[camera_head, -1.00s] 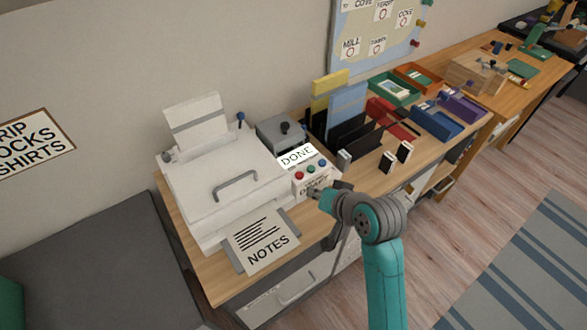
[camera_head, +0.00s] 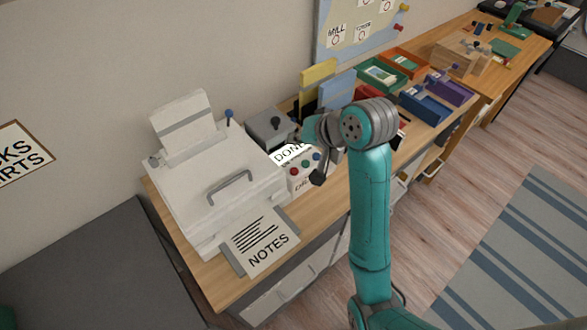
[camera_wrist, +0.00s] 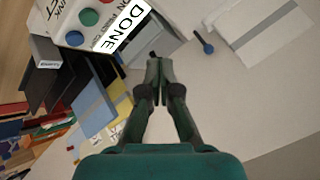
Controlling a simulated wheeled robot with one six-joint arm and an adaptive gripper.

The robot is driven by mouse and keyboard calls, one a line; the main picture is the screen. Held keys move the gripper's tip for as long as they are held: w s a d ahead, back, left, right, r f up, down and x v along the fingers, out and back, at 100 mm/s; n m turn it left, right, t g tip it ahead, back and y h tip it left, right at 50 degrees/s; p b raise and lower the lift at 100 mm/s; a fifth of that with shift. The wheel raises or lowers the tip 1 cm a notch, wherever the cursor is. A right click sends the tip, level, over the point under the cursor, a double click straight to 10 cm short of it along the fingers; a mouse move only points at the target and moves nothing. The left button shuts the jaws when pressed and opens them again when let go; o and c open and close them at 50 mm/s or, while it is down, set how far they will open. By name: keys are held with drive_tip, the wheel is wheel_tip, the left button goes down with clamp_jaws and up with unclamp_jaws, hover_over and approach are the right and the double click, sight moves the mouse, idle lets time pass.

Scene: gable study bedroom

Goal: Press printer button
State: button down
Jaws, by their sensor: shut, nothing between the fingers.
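The white printer (camera_head: 225,180) stands on the wooden desk, with a printed NOTES sheet (camera_head: 262,242) at its front. Its control panel (camera_head: 300,180) has red, green and blue buttons and a white display (camera_head: 288,153) reading DONE, partly covered by my arm in the head view. In the wrist view the green button (camera_wrist: 88,17), blue button (camera_wrist: 75,38) and display (camera_wrist: 122,27) show at upper left. My gripper (camera_wrist: 157,62) is shut and empty. Its tips point toward the grey box behind the panel, apart from the buttons in the picture; the exact gap is unclear.
A grey box (camera_head: 268,127) with a black knob stands behind the panel. A blue-knobbed lever (camera_head: 229,115) stands beside the printer. Upright folders (camera_head: 318,75) and coloured trays (camera_head: 425,105) fill the desk to the right. Striped rug and open floor (camera_head: 500,240) lie at right.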

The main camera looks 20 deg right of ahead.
sight(296, 171)
drive_tip(key=shift+f, duration=4.45)
drive_tip(key=shift+f, duration=0.1)
drive_tip(key=shift+f, duration=0.3)
drive_tip(key=shift+f, duration=0.35)
drive_tip(key=shift+r, duration=0.8)
